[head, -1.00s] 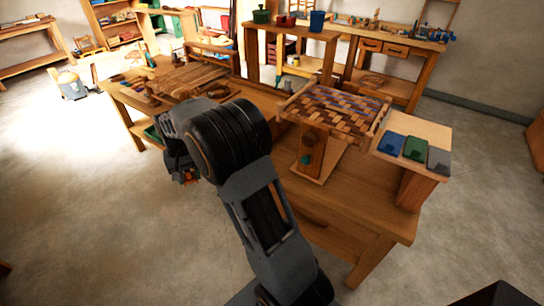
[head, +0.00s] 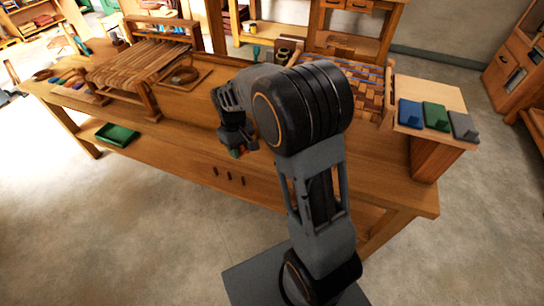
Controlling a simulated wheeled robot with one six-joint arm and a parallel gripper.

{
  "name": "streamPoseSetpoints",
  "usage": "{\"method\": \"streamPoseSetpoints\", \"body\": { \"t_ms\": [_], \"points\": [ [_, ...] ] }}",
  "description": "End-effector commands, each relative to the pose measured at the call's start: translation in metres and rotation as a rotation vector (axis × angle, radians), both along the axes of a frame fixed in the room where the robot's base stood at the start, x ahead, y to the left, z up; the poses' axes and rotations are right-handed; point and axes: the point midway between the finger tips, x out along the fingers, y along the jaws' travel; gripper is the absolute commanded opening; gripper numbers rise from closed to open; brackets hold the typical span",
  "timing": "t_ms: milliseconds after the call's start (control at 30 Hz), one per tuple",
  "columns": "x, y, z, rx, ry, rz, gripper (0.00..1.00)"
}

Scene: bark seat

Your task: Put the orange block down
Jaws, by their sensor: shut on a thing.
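My gripper (head: 238,150) hangs at the end of my bent arm, in front of the workbench's front edge in the head view. It is shut on the orange block (head: 235,154), of which only a small orange-red patch shows below the fingers. My gripper and wrist hide the rest of the block. I cannot tell the exact height of the block against the bench top.
A slatted wooden rack (head: 138,62) stands on the bench's left part, by a coil on a small board (head: 203,78). A woven seat (head: 368,88) is partly behind my arm. Blue (head: 411,113), green (head: 436,116) and grey (head: 463,125) pieces sit at the right.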

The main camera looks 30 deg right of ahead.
Motion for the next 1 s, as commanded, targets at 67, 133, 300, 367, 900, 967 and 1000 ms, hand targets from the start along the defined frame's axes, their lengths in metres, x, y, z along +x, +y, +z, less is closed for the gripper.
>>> {"method": "streamPoseSetpoints", "body": {
  "t_ms": [67,133,300,367,900,967,1000],
  "points": [
    [-0.015,0.004,-0.032,-0.003,0.000,0.188,0.21],
    [-0.027,0.006,-0.049,-0.004,0.003,0.344,0.21],
    [-0.049,0.008,-0.076,-0.008,0.011,0.634,0.21],
    [-0.053,0.007,-0.081,-0.009,0.015,0.699,0.21],
    [0.021,-0.080,-0.086,-0.009,0.019,0.785,0.21],
    [0.030,-0.089,-0.086,-0.010,0.019,0.786,0.21],
    [0.035,-0.095,-0.086,-0.010,0.019,0.786,0.21]
  ]
}}
